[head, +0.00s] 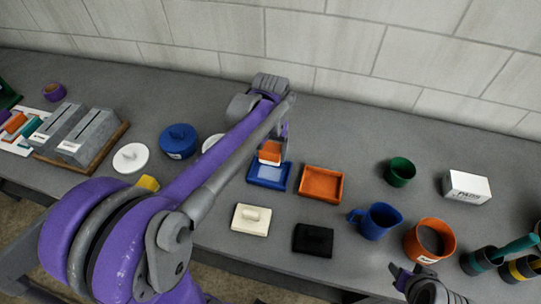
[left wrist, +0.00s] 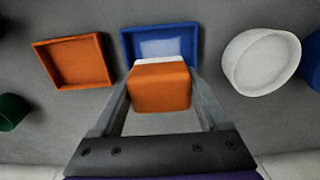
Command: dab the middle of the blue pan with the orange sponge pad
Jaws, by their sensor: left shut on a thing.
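The blue pan (head: 270,184) is a shallow square tray with a pale blue patch inside. It lies on the grey bench, and in the left wrist view (left wrist: 126,46) it sits just beyond the gripper. The orange sponge pad (head: 270,150) is a block with a pale layer at one end. It also shows in the left wrist view (left wrist: 160,90), between both fingers. My left gripper (head: 272,143) is shut on it, with the pad over the pan's back part in the head view. I cannot tell whether the pad touches the pan. My right gripper (head: 405,274) shows partly at the bottom; its opening is unclear.
An orange tray (head: 322,184) lies close right of the pan.

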